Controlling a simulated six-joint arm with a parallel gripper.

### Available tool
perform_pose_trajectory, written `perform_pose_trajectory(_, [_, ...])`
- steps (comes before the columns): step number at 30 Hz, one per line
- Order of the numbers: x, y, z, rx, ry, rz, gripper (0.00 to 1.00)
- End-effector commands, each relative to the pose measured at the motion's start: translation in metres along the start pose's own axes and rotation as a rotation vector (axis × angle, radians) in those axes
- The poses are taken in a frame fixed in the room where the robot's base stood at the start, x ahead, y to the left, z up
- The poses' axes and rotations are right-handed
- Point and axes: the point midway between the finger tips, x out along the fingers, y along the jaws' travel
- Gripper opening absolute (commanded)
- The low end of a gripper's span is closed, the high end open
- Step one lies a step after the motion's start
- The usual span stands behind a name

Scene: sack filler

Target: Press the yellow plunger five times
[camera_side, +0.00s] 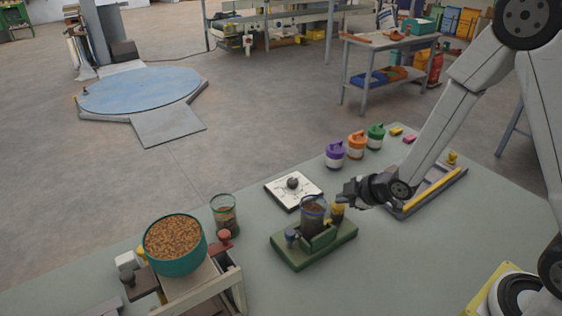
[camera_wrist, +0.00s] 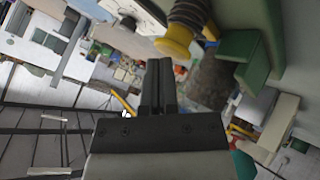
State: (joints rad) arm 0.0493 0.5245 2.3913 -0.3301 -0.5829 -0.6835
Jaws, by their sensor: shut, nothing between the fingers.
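The yellow plunger (camera_side: 338,210) stands on a green base (camera_side: 290,256), beside a clear jar with brown contents (camera_side: 313,217). In the wrist view the plunger (camera_wrist: 175,45) shows a round yellow cap on a dark ribbed stem. My gripper (camera_side: 343,196) is shut and empty, with its fingertips close by the plunger's top in the side view. In the wrist view the closed fingertips (camera_wrist: 161,66) lie just below the yellow cap. I cannot tell whether they touch it.
A teal bowl of brown pellets (camera_side: 173,243) and a glass jar (camera_side: 225,214) stand at the left. A white plate with a dark knob (camera_side: 293,189) lies behind the green base. Purple (camera_side: 335,154), orange (camera_side: 357,145) and green (camera_side: 375,136) pots stand farther back. A grey rail with a yellow bar (camera_side: 430,188) lies right.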

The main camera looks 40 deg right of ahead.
Motion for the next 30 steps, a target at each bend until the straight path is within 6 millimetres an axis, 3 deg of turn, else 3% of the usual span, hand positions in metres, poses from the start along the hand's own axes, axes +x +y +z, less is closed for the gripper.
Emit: perform_pose_trajectory(30, [0.0062,-0.0046,0.0045,-0.001,0.0,-0.001,0.0])
